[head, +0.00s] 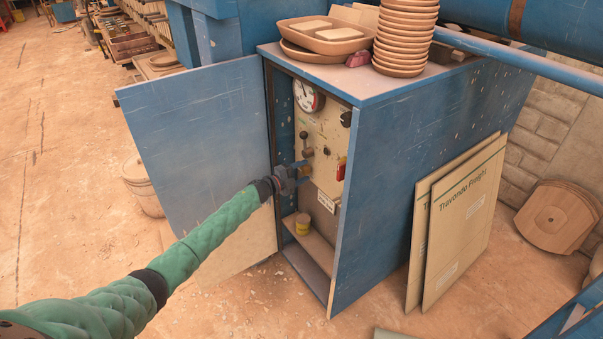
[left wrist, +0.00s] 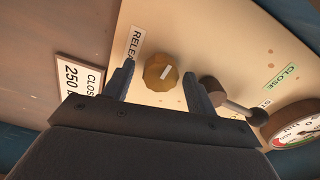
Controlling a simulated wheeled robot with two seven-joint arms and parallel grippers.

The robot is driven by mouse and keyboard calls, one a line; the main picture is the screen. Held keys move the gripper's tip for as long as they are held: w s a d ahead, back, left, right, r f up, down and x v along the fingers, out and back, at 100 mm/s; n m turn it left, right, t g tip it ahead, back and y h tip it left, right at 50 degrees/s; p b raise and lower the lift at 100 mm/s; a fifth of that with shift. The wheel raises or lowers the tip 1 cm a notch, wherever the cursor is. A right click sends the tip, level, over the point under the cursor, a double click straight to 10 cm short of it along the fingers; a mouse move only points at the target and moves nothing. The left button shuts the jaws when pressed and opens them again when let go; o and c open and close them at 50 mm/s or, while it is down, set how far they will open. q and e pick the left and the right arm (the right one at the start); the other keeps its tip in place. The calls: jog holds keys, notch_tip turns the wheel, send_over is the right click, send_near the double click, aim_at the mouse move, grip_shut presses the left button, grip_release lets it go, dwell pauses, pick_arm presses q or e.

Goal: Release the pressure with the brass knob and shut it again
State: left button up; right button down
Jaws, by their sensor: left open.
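The brass knob (left wrist: 161,72) sits on the cream panel (left wrist: 205,35), with a white mark on its face. My left gripper (left wrist: 159,74) is open. In the left wrist view its fingertips lie on either side of the knob, with gaps showing on both sides. I cannot tell how near they are in depth. In the head view my left gripper (head: 303,172) reaches into the blue cabinet in front of the panel (head: 323,127) and largely hides the knob. A label reading "RELEA", cut off, is beside the knob. My right gripper is not in view.
A lever (left wrist: 235,100) and a pressure gauge (left wrist: 297,126) are close to the right finger. A red handle (head: 341,170) is right of the gripper. The open door (head: 200,140) stands left of my arm.

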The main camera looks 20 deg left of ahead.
pick_arm(q)
jog(key=shift+s+a+f, duration=0.1)
jog(key=shift+s+a, duration=0.25)
jog(key=shift+s, duration=0.05)
jog(key=v, duration=0.6)
jog(key=shift+s+a+b, duration=0.2)
jog(key=shift+s+b, duration=0.15)
jog(key=shift+b, duration=0.05)
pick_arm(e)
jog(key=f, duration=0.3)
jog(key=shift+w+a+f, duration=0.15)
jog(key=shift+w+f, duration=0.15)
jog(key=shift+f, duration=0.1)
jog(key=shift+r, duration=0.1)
